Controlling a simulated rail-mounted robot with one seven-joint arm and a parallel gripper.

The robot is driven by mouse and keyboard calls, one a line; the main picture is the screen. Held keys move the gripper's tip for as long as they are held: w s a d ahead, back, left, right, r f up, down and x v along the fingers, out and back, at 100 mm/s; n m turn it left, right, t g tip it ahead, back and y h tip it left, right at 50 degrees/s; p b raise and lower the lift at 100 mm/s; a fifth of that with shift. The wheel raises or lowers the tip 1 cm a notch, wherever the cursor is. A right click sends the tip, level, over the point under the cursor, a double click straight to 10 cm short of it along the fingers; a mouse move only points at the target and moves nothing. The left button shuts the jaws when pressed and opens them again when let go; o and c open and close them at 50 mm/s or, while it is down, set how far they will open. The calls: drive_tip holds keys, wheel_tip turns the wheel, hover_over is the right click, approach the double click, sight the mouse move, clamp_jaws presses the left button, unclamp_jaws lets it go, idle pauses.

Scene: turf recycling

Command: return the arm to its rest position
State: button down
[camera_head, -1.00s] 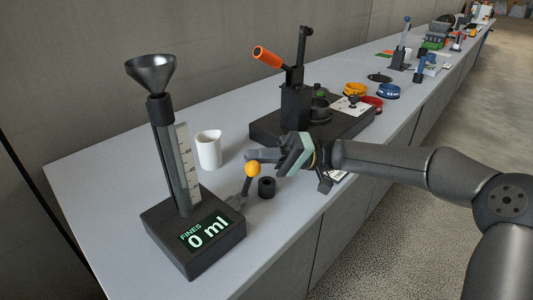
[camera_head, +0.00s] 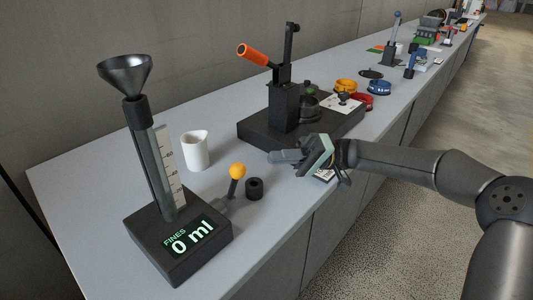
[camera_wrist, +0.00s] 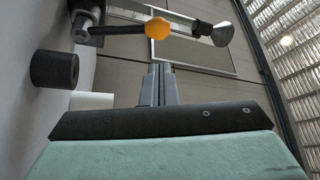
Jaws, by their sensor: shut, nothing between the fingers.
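My gripper (camera_head: 273,156) is at the right of the fines device, above the bench near its front edge, with its fingers pointing left. Its fingers are together and empty; they also show in the wrist view (camera_wrist: 158,86). The gripper is apart from the yellow ball-topped lever (camera_head: 238,171), which leans up beside the fines device (camera_head: 178,247). The lever's yellow ball also shows in the wrist view (camera_wrist: 157,28). My arm reaches in from the right.
A black ring (camera_head: 254,188) stands by the lever. A white cup (camera_head: 195,150) is behind it. A black press with an orange handle (camera_head: 258,54) stands behind my gripper. The aisle on the right is open floor.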

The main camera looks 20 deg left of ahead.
drive_tip(key=s+d+f+m+t+h+p, duration=0.3)
drive_tip(key=s+d+m+t+h+p, duration=0.25)
drive_tip(key=s+h+p, duration=0.2)
drive_tip(key=s+d+r+m+t+h+p, duration=0.2)
drive_tip(key=s+d+t+p, duration=0.1)
drive_tip(key=d, duration=0.6)
drive_tip(key=s+d+r+m+t+h+p, duration=0.2)
drive_tip(key=s+d+m+t+p, duration=0.1)
drive_tip(key=d, duration=0.6)
drive_tip(key=s+d+r+m+t+h+p, duration=0.2)
drive_tip(key=d+p, duration=0.4)
drive_tip(key=d, duration=0.3)
drive_tip(key=s+r+t, duration=0.1)
drive_tip(key=s, duration=0.1)
drive_tip(key=shift+s+d+h, duration=0.25)
drive_tip(key=shift+s+h, duration=0.05)
drive_tip(key=shift+h, duration=0.05)
